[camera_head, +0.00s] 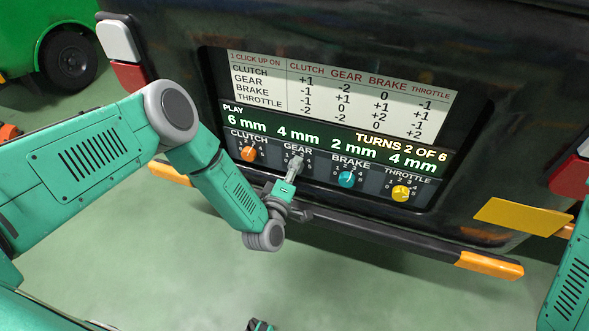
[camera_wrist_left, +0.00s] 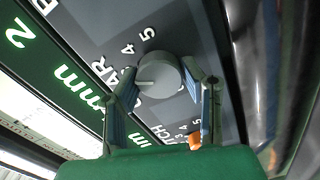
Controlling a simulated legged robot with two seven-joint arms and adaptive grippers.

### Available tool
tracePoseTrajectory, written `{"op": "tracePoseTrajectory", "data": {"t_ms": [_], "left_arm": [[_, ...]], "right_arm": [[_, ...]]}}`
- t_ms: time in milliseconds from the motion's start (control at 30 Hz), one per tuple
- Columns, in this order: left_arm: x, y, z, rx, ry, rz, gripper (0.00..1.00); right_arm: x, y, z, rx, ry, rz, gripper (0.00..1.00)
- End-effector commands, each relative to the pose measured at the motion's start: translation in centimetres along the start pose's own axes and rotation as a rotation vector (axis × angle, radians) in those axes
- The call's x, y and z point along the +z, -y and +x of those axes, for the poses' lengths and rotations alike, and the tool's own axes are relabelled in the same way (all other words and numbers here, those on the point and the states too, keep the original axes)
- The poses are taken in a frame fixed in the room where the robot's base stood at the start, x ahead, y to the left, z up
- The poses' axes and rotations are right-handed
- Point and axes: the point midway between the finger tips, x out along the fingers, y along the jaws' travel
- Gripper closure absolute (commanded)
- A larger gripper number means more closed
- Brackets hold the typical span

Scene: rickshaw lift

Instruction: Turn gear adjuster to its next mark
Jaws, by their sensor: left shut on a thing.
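The gear adjuster (camera_wrist_left: 160,75) is a round grey knob with a pale pointer line, under the GEAR label on the dark panel (camera_head: 330,184). In the left wrist view the pointer aims left in the picture; the marks 4 and 5 show above the knob, and the lower marks are partly hidden.
Orange clutch (camera_head: 249,153), teal brake (camera_head: 347,179) and yellow throttle (camera_head: 401,193) knobs sit beside it. The screen above reads gear 4 mm, turns 2 of 6, with a chart (camera_head: 335,92). A bumper bar (camera_head: 380,243) runs below the panel.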

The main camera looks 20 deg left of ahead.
Motion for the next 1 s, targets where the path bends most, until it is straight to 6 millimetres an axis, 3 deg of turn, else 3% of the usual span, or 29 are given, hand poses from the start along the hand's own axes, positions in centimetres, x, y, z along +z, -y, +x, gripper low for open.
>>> {"op": "tracePoseTrajectory", "data": {"t_ms": [300,800,833,867,900,1000], "left_arm": [[-0.41,0.08,0.28,0.001,-0.009,-0.105,0.93],[-0.46,0.14,0.26,0.0,-0.01,-0.121,0.93],[-0.47,0.14,0.26,0.0,-0.01,-0.121,0.61],[-0.47,0.15,0.25,-0.001,-0.01,-0.121,0.5],[-0.43,0.16,0.23,-0.001,-0.01,-0.121,0.44],[-0.33,0.13,0.15,-0.001,-0.007,-0.122,0.44]], "right_arm": [[0.02,0.0,0.37,0.0,0.0,0.0,0.44],[0.02,0.0,0.4,0.0,0.0,0.0,0.44],[0.02,0.0,0.4,0.0,0.0,0.0,0.44],[0.02,0.0,0.4,0.0,0.0,0.0,0.44],[0.02,0.0,0.4,0.0,0.0,0.0,0.44],[0.02,0.0,0.39,0.0,0.0,0.0,0.44]]}}
